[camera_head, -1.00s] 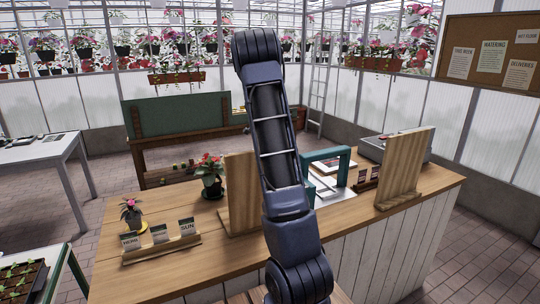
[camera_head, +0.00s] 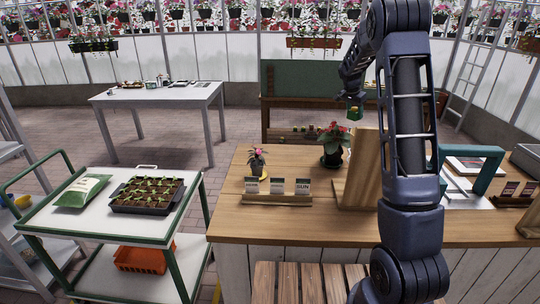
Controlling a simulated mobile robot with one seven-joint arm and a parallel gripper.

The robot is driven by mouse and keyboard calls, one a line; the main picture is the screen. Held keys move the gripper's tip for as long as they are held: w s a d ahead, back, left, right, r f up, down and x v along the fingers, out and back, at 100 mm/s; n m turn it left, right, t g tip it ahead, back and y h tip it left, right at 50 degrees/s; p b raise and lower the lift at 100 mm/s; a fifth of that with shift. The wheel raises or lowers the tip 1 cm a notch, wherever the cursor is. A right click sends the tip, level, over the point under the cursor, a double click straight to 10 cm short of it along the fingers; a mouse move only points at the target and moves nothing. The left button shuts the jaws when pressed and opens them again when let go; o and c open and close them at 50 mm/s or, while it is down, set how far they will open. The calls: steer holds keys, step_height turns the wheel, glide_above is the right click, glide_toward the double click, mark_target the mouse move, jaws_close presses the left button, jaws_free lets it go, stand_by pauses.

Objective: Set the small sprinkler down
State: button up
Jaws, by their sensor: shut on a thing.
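My gripper (camera_head: 354,98) shows small in the camera_head view, above and behind the wooden counter. It is shut on a small green and yellow thing, the small sprinkler (camera_head: 354,113), which hangs under the fingers in the air. Its details are too small to tell. In the picture it lies in front of the dark bench and above the red-flowered plant. My dark arm covers part of the counter and a wooden board.
The counter (camera_head: 310,219) carries a red-flowered plant (camera_head: 333,142), a small pink-flowered pot (camera_head: 257,160), a card rack (camera_head: 277,199) and a teal frame (camera_head: 487,158). A trolley (camera_head: 100,221) with a seedling tray stands left. A white table (camera_head: 208,97) stands behind. The counter's front left is bare.

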steer(key=a+n+t+y, duration=0.25)
steer(key=a+n, duration=0.75)
steer(key=a, duration=3)
steer(key=shift+g+y, duration=0.35)
steer(key=shift+y, duration=0.1)
steer(key=f, duration=1.9)
steer(key=shift+s+d+f, duration=0.15)
steer(key=shift+s+f, duration=0.1)
steer(key=shift+s, duration=0.05)
steer(key=shift+f, duration=0.2)
steer(key=o, duration=1.1)
steer(key=shift+c, duration=0.2)
steer(key=v, duration=1.2)
steer(key=shift+r, duration=0.25)
